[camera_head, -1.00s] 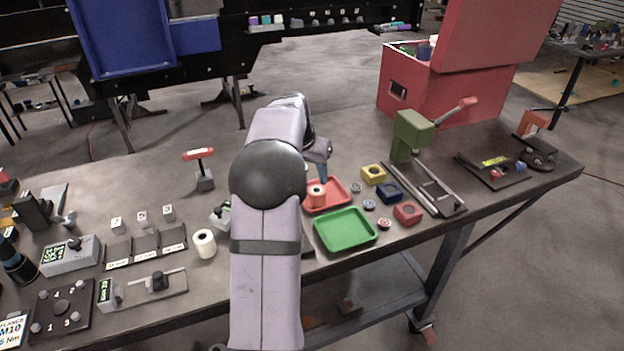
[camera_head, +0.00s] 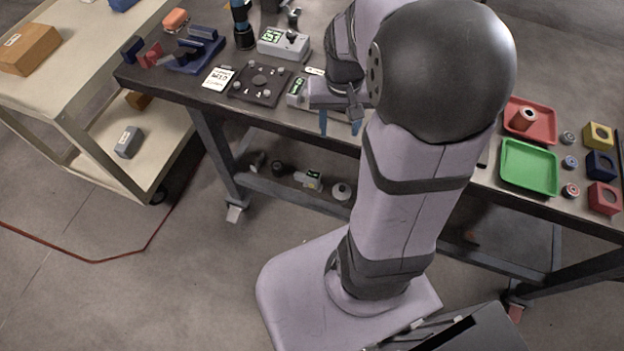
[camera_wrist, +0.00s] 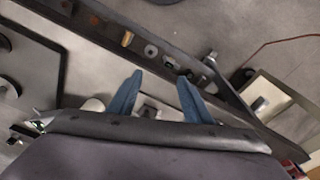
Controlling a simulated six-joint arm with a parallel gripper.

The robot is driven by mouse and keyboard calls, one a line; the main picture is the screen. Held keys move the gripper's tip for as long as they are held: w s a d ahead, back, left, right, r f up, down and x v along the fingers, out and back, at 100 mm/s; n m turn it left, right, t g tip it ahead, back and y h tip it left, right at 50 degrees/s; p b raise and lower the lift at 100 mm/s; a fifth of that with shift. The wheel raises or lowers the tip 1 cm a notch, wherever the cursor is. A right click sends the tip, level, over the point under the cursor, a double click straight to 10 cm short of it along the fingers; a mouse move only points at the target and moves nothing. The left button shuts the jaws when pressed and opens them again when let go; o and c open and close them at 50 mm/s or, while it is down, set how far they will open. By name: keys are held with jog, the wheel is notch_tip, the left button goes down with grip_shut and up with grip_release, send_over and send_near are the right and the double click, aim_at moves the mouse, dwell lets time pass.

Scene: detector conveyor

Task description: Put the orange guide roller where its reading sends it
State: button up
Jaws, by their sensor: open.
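The orange guide roller (camera_head: 523,119) stands upright in the red tray (camera_head: 546,113), its dark hole facing up. My gripper (camera_head: 340,122) is open, well to the left of that tray, near the table's front edge. It is beside the small meter with a green display (camera_head: 297,91). In the wrist view my blue fingers (camera_wrist: 160,92) are apart with nothing held between them. A small grey part (camera_wrist: 150,112) shows beyond them. My arm hides the middle of the table in the head view. The display is too small to read.
The green tray (camera_head: 530,168) is empty, in front of the red one. Yellow (camera_head: 598,136), blue (camera_head: 601,165) and red (camera_head: 604,198) blocks with holes stand to the right. A dark plate with knobs (camera_head: 261,84) and a boxy meter (camera_head: 284,46) stand left of my gripper.

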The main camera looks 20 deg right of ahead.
jog(key=s+a+f+n+g, duration=0.1)
jog(key=s+a+f+n, duration=0.2)
jog(key=s+a, duration=0.5)
jog(key=shift+s+a+f+n+y, duration=0.15)
jog(key=shift+s+a+n+y, duration=0.25)
jog(key=shift+a+n, duration=0.85)
jog(key=shift+a+m, duration=0.3)
jog(key=shift+m, duration=0.05)
